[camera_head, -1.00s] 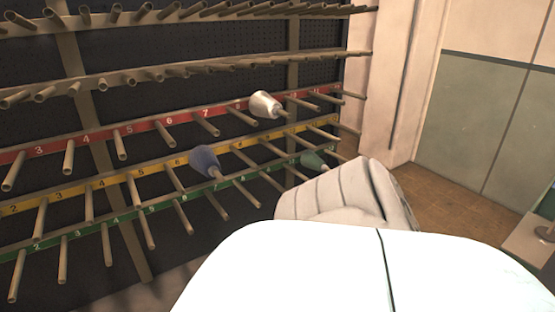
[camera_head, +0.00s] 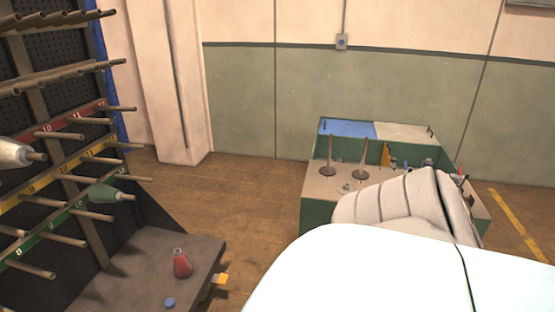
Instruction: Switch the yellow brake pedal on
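A small yellow piece (camera_head: 220,280) sticks out from the right edge of the dark base (camera_head: 140,265) of the rack, at the lower left. It looks like a pedal, but it is too small to tell whether it is pressed. Another yellow piece (camera_head: 386,154) shows inside the green machine box at the right; I cannot tell what it is. Neither of my grippers is in view. A white ribbed part and a large white part of my own body cover the lower right.
A peg rack (camera_head: 75,145) with colored cones stands at the left. A red flask (camera_head: 181,264) and a blue cap (camera_head: 169,302) are on its base. A green machine box (camera_head: 314,217) with spindles stands at the right. Brown floor (camera_head: 245,205) between them is clear.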

